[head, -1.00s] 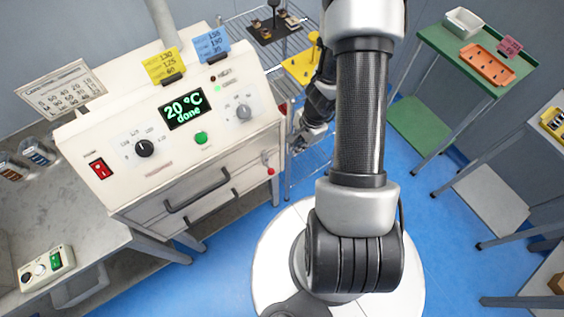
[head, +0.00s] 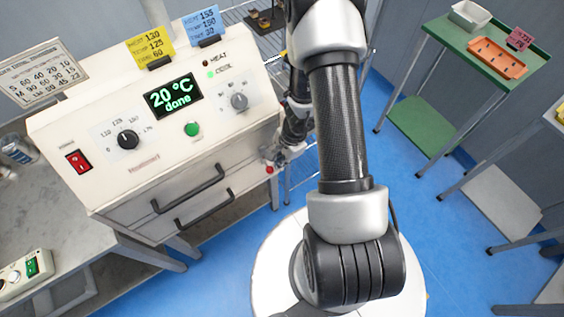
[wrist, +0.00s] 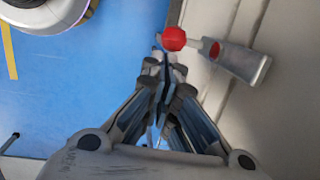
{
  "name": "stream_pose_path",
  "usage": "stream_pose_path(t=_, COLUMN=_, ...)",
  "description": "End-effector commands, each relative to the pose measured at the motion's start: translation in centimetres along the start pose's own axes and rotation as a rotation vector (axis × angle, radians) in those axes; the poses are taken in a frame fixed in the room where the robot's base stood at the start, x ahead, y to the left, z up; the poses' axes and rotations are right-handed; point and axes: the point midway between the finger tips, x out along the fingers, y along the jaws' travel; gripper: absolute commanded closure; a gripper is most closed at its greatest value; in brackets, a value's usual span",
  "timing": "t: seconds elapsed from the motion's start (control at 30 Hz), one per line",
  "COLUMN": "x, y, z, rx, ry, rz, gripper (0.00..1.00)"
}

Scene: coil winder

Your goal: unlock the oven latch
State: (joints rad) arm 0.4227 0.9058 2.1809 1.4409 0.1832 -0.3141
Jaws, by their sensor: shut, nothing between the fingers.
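The oven (head: 160,130) is a cream cabinet on the left in the head view, its display reading "20 °C done". The latch (wrist: 237,62) is a grey lever with a red ball knob (wrist: 173,39), on the oven's light wall in the wrist view. In the head view the red knob (head: 268,169) sits at the right end of the oven front. My gripper (wrist: 160,62) is shut and empty, its fingertips just below the red knob in the wrist view. Whether they touch it I cannot tell. In the head view my gripper (head: 283,158) is beside the oven's right edge, partly hidden.
Two dark bar handles (head: 190,187) cross the oven front. A wire rack (head: 262,35) stands behind the oven. A green table (head: 480,55) with an orange tray (head: 497,58) stands at the right.

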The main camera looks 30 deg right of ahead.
Motion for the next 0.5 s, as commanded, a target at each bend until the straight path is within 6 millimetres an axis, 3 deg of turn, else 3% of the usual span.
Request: stream_pose_path(t=0.5, x=-0.04, y=0.00, z=-0.03, rx=0.005, ry=-0.030, rz=0.000, gripper=1.00)
